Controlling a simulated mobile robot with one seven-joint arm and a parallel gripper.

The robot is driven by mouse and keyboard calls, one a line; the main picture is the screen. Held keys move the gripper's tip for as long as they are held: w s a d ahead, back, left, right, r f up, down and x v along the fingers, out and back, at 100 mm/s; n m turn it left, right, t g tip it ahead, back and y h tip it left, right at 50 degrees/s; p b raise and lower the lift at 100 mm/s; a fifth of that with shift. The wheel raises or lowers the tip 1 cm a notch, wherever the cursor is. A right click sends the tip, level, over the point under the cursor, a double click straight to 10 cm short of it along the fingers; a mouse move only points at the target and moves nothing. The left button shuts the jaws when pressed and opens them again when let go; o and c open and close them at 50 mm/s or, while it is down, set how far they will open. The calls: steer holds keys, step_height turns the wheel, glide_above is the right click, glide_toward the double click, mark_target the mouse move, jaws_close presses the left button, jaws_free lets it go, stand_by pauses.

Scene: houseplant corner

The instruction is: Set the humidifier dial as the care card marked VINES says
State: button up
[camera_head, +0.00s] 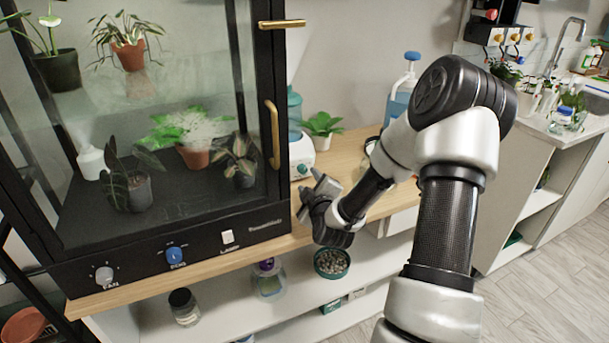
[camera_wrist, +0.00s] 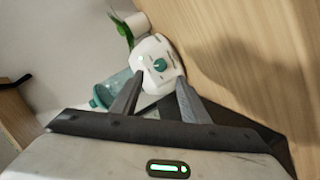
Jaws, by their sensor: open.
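The humidifier (camera_head: 301,157) stands on the wooden counter right of the glass cabinet, a white base with a teal water tank. Its teal dial (camera_head: 302,169) faces the front. In the wrist view the humidifier's white base (camera_wrist: 150,50) lies ahead of the fingers, with the teal dial (camera_wrist: 159,65) between and beyond their tips. The dial's marks are too small to read. My gripper (camera_head: 312,188) is open and empty, just in front of the dial; I see no contact. It also shows in the wrist view (camera_wrist: 160,82). I cannot make out a card marked VINES.
The black-framed plant cabinet (camera_head: 170,235) is close on the left; its brass handle (camera_head: 272,135) sticks out. Its panel carries other knobs, including a blue one (camera_head: 175,256). A small potted plant (camera_head: 322,130) stands behind the humidifier. A pebble bowl (camera_head: 331,263) is on the shelf below.

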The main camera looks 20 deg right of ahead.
mark_target(303, 170)
steer(key=b+x, duration=0.1)
steer(key=x, duration=0.7)
steer(key=shift+c, duration=0.3)
jaws_close()
